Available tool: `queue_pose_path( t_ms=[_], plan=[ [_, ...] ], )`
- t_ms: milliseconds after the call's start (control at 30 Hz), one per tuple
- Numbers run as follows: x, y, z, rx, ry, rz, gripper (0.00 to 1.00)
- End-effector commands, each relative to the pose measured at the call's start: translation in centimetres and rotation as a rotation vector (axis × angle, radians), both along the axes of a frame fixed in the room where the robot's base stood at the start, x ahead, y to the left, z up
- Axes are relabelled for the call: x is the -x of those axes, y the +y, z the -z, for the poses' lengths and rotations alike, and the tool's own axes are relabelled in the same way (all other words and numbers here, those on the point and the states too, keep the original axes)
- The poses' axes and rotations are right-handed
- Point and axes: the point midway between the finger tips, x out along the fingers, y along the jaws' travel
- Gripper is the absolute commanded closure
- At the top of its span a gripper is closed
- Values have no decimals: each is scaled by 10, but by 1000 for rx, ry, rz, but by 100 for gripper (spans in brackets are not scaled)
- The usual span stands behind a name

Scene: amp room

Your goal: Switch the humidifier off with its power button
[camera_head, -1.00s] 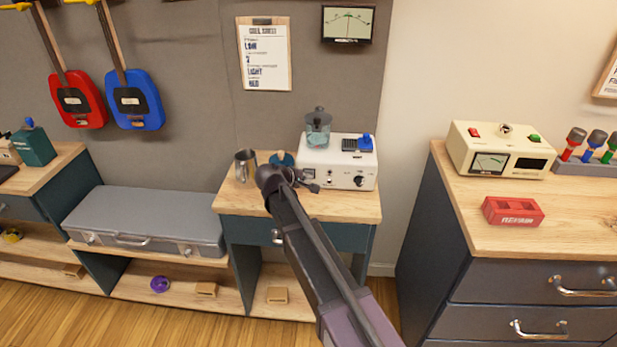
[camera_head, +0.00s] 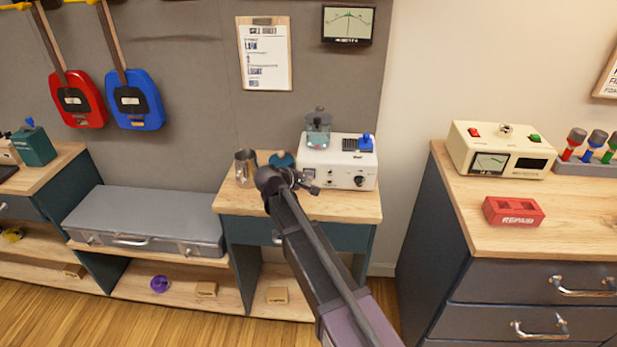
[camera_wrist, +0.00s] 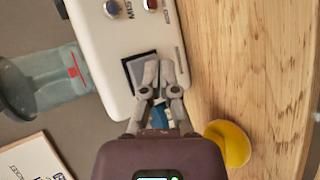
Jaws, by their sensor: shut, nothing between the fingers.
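The humidifier is a white box (camera_head: 343,150) with a clear tank (camera_head: 318,130) on top, standing on the small wooden bench. In the wrist view its front (camera_wrist: 105,55) shows small round controls and "MIST" lettering. A dark-framed square button (camera_wrist: 131,70) is on that front, partly hidden behind my fingers; I cannot read a label on it. My gripper (camera_head: 308,181) is at the left end of the box's front. In the wrist view my gripper (camera_wrist: 158,72) is shut and empty, its fingertips over the button's edge. I cannot tell whether they touch it.
A metal cup (camera_head: 245,166) and a blue item (camera_head: 282,160) stand left of the box. A yellow round object (camera_wrist: 229,144) is beside my gripper in the wrist view. A cream meter box (camera_head: 500,150) and a red block (camera_head: 512,211) sit on the right cabinet.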

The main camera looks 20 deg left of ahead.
Motion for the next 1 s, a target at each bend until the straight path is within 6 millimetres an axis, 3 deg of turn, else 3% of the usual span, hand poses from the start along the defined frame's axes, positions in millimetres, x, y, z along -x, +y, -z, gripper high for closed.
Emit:
queue_pose_path(
  t_ms=[1000],
  plan=[
    [58,-14,0,0,0,0,100]
  ],
)
